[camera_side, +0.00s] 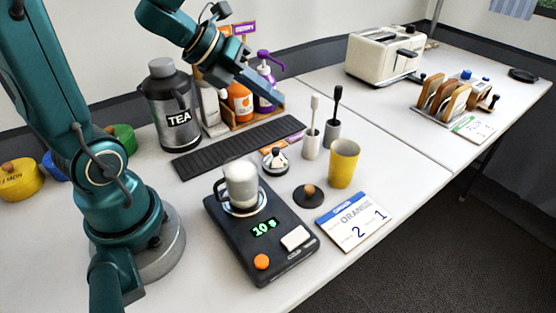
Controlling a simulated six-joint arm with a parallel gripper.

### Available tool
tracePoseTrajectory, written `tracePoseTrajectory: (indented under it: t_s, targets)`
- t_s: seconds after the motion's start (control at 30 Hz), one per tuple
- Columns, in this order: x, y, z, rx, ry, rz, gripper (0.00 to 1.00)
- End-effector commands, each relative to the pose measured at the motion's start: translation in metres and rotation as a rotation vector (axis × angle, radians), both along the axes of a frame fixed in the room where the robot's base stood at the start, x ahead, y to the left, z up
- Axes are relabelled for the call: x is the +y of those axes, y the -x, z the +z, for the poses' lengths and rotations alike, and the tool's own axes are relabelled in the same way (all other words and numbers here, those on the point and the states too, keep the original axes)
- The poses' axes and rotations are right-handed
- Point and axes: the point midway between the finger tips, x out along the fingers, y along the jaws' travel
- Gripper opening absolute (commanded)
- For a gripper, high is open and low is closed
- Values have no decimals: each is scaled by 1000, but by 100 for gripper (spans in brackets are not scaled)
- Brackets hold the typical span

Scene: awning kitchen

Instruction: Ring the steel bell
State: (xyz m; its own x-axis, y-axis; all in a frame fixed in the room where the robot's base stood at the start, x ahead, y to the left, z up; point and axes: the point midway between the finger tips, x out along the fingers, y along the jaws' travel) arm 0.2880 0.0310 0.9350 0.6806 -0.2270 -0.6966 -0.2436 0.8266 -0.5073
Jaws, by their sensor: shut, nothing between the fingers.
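The steel bell (275,161) is a small, shiny, domed thing with a dark top. It stands on the white table just in front of the black slatted mat, behind the scale. My gripper (277,103) comes in from the upper left on my teal arm, with its fingers shut and empty. In the picture its tip is above the bell, in front of the bottle rack and apart from the bell. The exact height of the tip over the table is hard to tell.
A black scale (245,255) carries a pale cup (240,183). The black mat (236,145) lies behind the bell. Two stirrers in holders (311,145) and a yellow cup (343,165) stand to the right. A TEA canister (172,105) and bottle rack (238,122) stand behind.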

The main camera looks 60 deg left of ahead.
Motion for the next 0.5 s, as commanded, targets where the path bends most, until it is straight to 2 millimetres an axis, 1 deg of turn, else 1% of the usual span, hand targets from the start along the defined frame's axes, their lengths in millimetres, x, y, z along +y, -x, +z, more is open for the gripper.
tracePoseTrajectory:
  t_s: [0.17,0.5]
  targets:
    - [0,0,-10,3,4,-1,0]
    - [0,1,-48,8,9,3,0]
